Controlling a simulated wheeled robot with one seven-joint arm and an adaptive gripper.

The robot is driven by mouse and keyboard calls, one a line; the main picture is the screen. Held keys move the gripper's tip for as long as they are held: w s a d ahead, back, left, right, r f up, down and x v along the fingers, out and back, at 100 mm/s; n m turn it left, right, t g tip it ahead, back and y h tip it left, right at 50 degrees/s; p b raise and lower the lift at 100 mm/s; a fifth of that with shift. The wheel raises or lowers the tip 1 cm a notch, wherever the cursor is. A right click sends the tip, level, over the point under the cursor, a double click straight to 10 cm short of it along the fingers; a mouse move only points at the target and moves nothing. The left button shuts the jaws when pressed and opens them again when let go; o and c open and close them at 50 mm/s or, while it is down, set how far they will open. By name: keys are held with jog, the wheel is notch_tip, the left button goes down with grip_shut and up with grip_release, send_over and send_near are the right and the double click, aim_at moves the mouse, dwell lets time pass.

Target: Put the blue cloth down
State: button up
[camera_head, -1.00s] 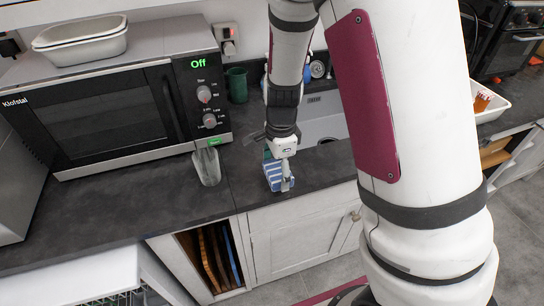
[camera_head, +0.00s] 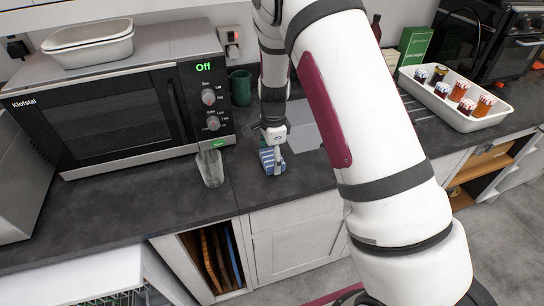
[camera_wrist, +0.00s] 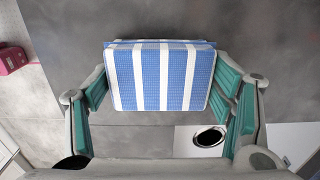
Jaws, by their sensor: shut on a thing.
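The blue cloth (camera_head: 270,160), blue with white stripes and folded into a flat block, is at my gripper (camera_head: 278,158) over the dark counter (camera_head: 130,210), right of the microwave. In the wrist view the cloth (camera_wrist: 165,78) sits between the two green-padded fingers of my gripper (camera_wrist: 162,95), which is shut on it. Grey counter surface shows behind the cloth. I cannot tell whether its underside touches the counter. My arm hides part of the counter behind it.
A clear glass (camera_head: 210,168) is left of the cloth, by the microwave (camera_head: 120,110). A green cup (camera_head: 240,88) stands behind. A white tray (camera_head: 468,122) of several jars is at the right. Bare counter lies in front of the microwave.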

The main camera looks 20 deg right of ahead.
aim_at(272, 156)
jog(key=o, duration=1)
jog(key=shift+f, duration=0.1)
jog(key=s+r+n+t+y+b, duration=0.1)
jog(key=s+r+n, duration=0.15)
jog(key=r, duration=0.85)
jog(key=s+r+n, duration=0.2)
jog(key=s+r, duration=0.2)
jog(key=r, duration=0.7)
jog(key=shift+s+r+n+t+h, duration=0.2)
jog(key=shift+s+r+n+t, duration=0.55)
jog(key=shift+s+r+n, duration=2)
jog(key=shift+s+r+n+t+h, duration=0.2)
jog(key=shift+s+n+t, duration=1.05)
jog(key=shift+s, duration=3.25)
jog(key=shift+s+r+n+t+h, duration=0.2)
jog(key=shift+s+r+n, duration=1.2)
jog(key=shift+s+n, duration=1.8)
